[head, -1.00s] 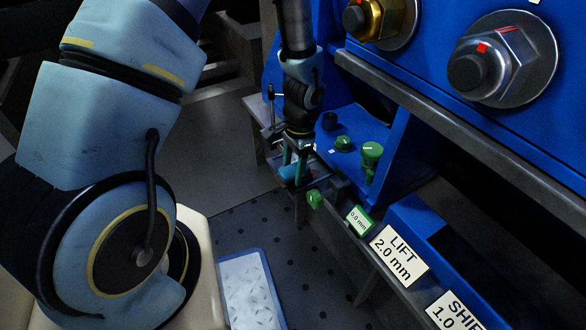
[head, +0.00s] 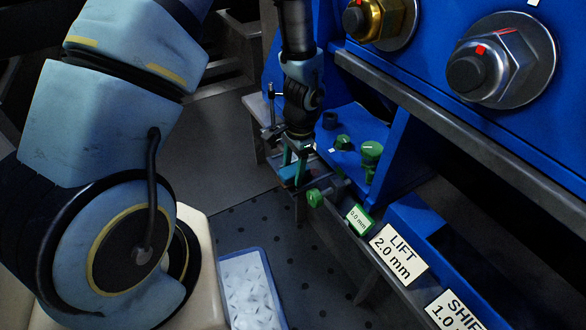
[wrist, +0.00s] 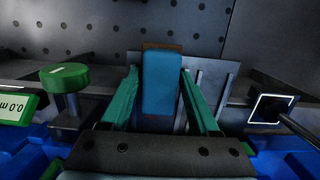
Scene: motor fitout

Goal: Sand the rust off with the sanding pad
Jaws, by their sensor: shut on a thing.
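My gripper (head: 293,161) points down near the end of the steel ledge beside the blue machine. Its green fingers (wrist: 152,100) are shut on the sanding pad (wrist: 161,80), a blue block with a brown far edge in the wrist view. The pad appears close over a grey metal plate (wrist: 219,76); I cannot tell whether they touch. No rust can be made out; the surface under the pad is hidden.
A green knob (head: 315,198) and a green 0.0 mm display (head: 358,220) are right of my gripper. More green knobs (head: 371,150) stand on the blue bracket. Large bolts (head: 502,66) are at upper right. A blue-rimmed tray (head: 283,317) lies below.

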